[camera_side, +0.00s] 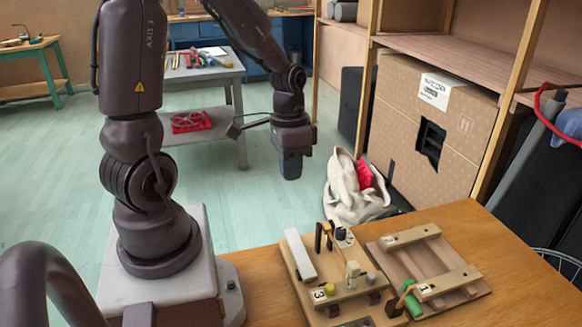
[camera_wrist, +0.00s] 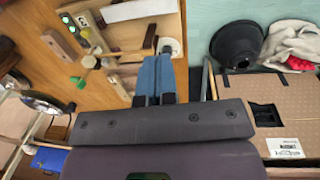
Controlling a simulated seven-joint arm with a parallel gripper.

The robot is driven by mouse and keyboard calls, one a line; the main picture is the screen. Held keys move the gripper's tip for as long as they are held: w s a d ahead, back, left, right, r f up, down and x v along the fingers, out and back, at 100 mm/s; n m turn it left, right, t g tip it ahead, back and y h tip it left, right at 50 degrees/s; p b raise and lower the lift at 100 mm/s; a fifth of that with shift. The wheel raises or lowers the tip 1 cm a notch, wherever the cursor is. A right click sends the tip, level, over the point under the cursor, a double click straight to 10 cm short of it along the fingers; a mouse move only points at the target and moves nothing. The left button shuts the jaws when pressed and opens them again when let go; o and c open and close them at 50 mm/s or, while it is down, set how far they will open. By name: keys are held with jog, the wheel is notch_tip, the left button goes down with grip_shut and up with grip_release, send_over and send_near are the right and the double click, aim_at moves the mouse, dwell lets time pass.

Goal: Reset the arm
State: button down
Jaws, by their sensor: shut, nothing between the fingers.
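My gripper (camera_side: 291,168) hangs in the air in the side view, beyond the far edge of the table and well above the floor. Its fingers point down and are empty. In the wrist view the two blue fingers of my gripper (camera_wrist: 153,78) lie together, shut. In the side view this board (camera_side: 327,310) rests on the table and looks apart from my gripper.
A slatted wooden frame (camera_side: 410,238) lies right of the board on the wooden table (camera_side: 510,240). A whitish sack (camera_side: 345,198) and cardboard box (camera_side: 430,120) stand behind. Air around my gripper is clear.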

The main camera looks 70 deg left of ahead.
dwell(0.3)
jog(key=s+d+r+t, duration=0.2)
jog(key=d+r, duration=0.3)
jog(key=r, duration=0.3)
jog(key=s+d+r+t+y, duration=0.1)
jog(key=s+d+r+t, duration=0.2)
jog(key=d+r, duration=0.2)
notch_tip(320, 180, up, 3)
jog(key=shift+f+t, duration=0.15)
jog(key=shift+t, duration=0.15)
jog(key=shift+d, duration=0.1)
dwell(1.1)
